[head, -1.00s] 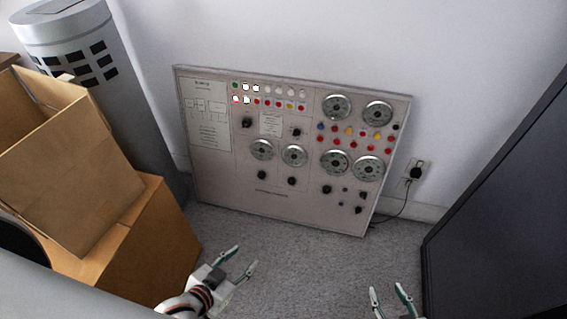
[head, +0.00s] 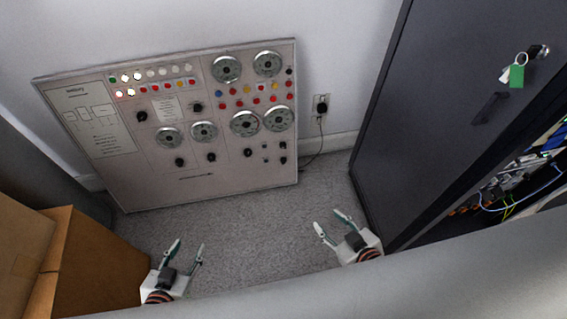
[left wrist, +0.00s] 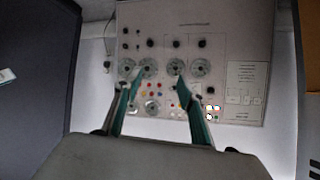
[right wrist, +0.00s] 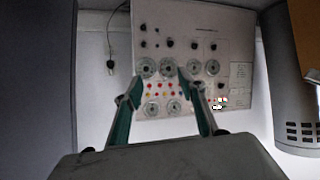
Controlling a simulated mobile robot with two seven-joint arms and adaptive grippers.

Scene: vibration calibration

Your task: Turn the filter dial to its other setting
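A pale control panel (head: 225,172) leans against the wall, with several round silver dials, such as an upper one (head: 227,69), black knobs, such as one at lower left (head: 180,162), and coloured buttons. Its labels are too small to read, so I cannot tell which control is the filter dial. My left gripper (head: 188,247) is open and empty over the carpet before the panel. My right gripper (head: 329,221) is open and empty, further right near the cabinet. The panel appears upside down between the fingers in the left wrist view (left wrist: 215,60) and right wrist view (right wrist: 205,22).
Cardboard boxes (head: 95,265) stand at the left. A dark cabinet (head: 425,120) with a key and green tag (head: 516,76) stands at the right, close to my right gripper. A plug (head: 321,107) and cord are beside the panel. Carpet (head: 240,230) between is clear.

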